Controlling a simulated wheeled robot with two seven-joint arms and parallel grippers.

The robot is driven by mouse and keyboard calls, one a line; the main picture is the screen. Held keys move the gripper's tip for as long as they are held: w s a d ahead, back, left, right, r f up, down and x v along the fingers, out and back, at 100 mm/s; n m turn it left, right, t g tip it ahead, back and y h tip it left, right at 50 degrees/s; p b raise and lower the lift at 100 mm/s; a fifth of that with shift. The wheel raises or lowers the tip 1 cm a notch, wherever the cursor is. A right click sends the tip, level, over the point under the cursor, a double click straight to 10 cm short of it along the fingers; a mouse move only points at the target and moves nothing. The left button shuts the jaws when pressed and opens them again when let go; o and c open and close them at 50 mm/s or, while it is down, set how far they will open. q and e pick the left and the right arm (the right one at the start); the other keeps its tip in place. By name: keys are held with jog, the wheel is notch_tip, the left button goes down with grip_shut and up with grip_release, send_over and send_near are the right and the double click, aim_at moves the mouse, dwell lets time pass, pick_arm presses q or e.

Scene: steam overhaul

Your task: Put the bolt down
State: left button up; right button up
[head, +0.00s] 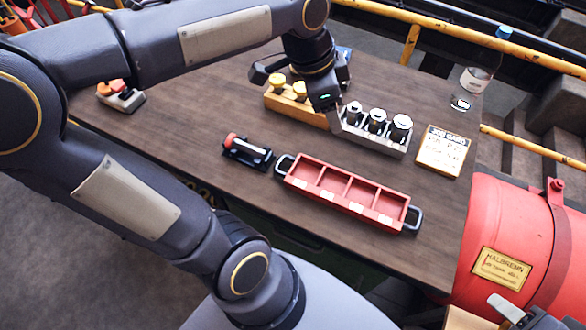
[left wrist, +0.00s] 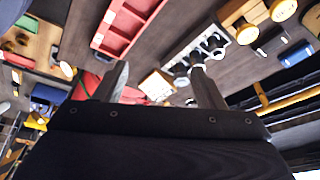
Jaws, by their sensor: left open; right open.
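Three silver bolt-like pieces (head: 377,121) stand upright in a metal rack (head: 372,138); they also show in the left wrist view (left wrist: 212,45). Which of them is the task's bolt I cannot tell. My left gripper (head: 308,98) is over the table beside the rack and the brass-knobbed block, partly hidden by its own hand. In the left wrist view its fingers (left wrist: 158,72) stand apart with nothing held between them. My right gripper (head: 512,310) shows only a little at the bottom right, in front of the red boiler; it is open and no bolt shows in it.
A red tray (head: 350,205) with several compartments lies near the table's front edge. A black cradle (head: 247,155) with a red-ended cylinder is left of it. A wooden block with brass knobs (head: 299,91), a job card (head: 443,150), a clear bottle (head: 467,88) and a red boiler (head: 500,225) stand around.

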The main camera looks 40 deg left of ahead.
pick_arm(q)
jog(key=s+f+n+t, duration=0.1)
jog(key=s+f+n, duration=0.2)
jog(key=s+n, duration=0.2)
jog(key=s+d+f+n+t+h, duration=0.1)
jog(key=s+f+n, duration=0.2)
jog(key=s+n, duration=0.2)
jog(key=s, duration=0.2)
jog(key=shift+s+d+f+n+t+h, duration=0.2)
jog(key=shift+s+n+t+h, duration=0.1)
jog(key=shift+s+n, duration=0.1)
